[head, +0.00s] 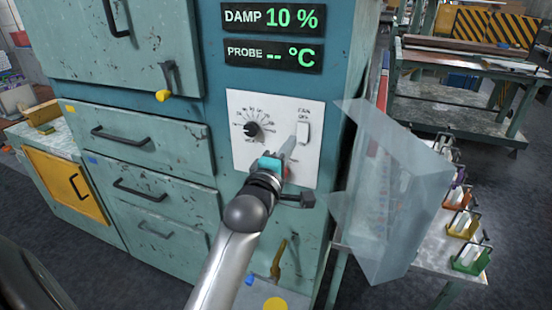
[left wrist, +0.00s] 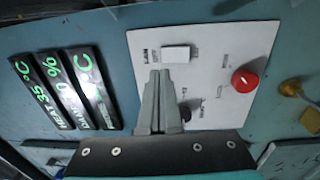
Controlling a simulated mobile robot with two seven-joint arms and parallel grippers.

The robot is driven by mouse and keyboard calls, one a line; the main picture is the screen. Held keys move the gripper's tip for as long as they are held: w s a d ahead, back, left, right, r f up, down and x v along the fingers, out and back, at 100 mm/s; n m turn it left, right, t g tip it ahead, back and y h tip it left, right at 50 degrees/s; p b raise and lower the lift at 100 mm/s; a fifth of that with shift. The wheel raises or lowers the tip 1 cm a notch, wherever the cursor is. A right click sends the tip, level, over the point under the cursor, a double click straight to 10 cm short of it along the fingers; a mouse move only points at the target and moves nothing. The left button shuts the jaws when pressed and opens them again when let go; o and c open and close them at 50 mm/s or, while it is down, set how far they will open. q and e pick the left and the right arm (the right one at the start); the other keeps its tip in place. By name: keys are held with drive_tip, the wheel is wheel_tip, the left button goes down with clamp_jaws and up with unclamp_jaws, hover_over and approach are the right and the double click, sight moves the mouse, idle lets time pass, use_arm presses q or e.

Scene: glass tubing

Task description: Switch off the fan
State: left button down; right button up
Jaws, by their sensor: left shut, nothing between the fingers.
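The fan switch (head: 303,132) is a white rocker on the white control panel (head: 242,155), with small lettering above it that seems to read FAN. It also shows in the left wrist view (left wrist: 176,53). My left gripper (head: 290,144) is shut and empty, its fingers pointing at the panel. In the left wrist view its fingertips (left wrist: 160,73) lie just short of the switch's edge; I cannot tell whether they touch it. Which way the rocker is tipped is too small to tell. My right gripper is not in view.
A black dial (head: 252,129) is left of the switch. A red button (left wrist: 244,80) on the panel is mostly hidden behind my gripper in the head view. A clear hinged shield (head: 395,190) stands close on the right. A yellow-tipped lever (head: 164,95) sticks out at the left.

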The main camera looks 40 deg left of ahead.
use_arm(q)
drive_tip(key=v, duration=0.6)
drive_tip(key=shift+r, duration=0.55)
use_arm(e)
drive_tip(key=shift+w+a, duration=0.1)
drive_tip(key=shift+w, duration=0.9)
